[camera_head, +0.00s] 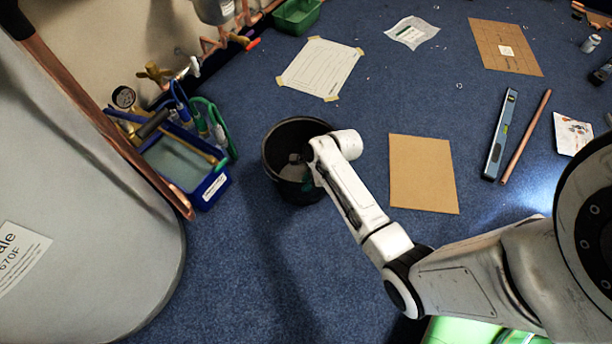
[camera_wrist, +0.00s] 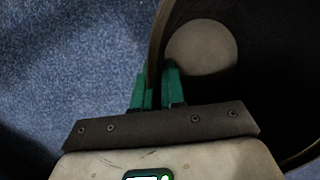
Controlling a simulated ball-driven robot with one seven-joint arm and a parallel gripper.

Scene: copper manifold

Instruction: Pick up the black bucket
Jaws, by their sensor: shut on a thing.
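The black bucket (camera_head: 272,150) stands on the blue carpet left of the middle in the head view. Its open top faces up, and my forearm and wrist cover its right side. In the wrist view the bucket (camera_wrist: 270,95) fills the right side, with its dark inside and a pale round patch in it. My gripper (camera_wrist: 156,85) has green fingers, one on each side of the bucket's rim, shut on the wall. In the head view the fingers are mostly hidden by my wrist. I cannot tell whether the bucket is clear of the floor.
A blue tool tray (camera_head: 207,190) with hoses and tools is close left of the bucket. A large grey cylinder (camera_head: 80,210) stands at the left. A brown board (camera_head: 422,174) lies to the right, a paper sheet (camera_head: 320,68) behind. Carpet in front of the bucket is clear.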

